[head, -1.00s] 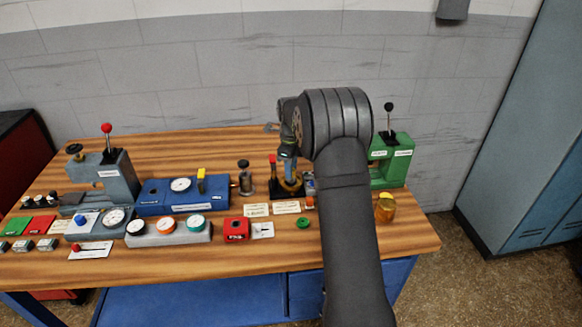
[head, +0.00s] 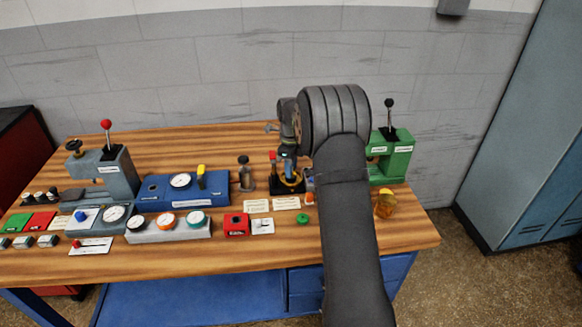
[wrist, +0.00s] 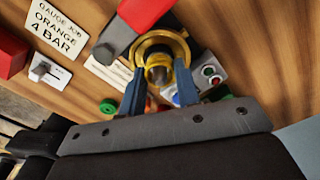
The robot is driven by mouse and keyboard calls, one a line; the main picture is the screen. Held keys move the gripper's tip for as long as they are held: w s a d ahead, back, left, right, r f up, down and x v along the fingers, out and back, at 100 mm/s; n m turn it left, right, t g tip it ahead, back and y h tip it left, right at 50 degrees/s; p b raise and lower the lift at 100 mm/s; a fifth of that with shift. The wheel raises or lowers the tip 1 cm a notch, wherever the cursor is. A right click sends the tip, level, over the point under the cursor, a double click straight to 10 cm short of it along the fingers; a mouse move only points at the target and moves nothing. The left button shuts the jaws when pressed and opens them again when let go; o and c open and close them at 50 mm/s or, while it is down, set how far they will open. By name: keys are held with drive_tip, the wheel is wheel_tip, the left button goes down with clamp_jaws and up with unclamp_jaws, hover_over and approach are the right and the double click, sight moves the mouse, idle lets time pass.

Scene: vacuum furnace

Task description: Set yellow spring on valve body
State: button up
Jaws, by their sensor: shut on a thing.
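My gripper (wrist: 158,82) points down with its two blue fingers on either side of a small yellow round part, which I take as the yellow spring (wrist: 157,73). The jaws are shut on it. Just beyond it in the wrist view is a wide brass ring (wrist: 178,42), apparently part of the valve body. The spring overlaps the ring's middle in that view; I cannot tell whether they touch. In the head view my gripper (head: 288,168) is low over the brass ring (head: 291,185) beside a black stand with a red top. The spring cannot be made out there.
A red-topped stand (head: 272,172) is close left of my gripper. A green press (head: 390,160) stands right and an amber jar (head: 385,207) near the right edge. A grey post (head: 245,175), blue gauge block (head: 180,192) and several dials lie left.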

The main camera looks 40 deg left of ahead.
drive_tip(key=shift+f, duration=0.15)
drive_tip(key=o, duration=1.4)
drive_tip(key=shift+r, duration=3.75)
drive_tip(key=shift+f, duration=0.15)
drive_tip(key=shift+f, duration=3.3)
drive_tip(key=shift+r, duration=0.1)
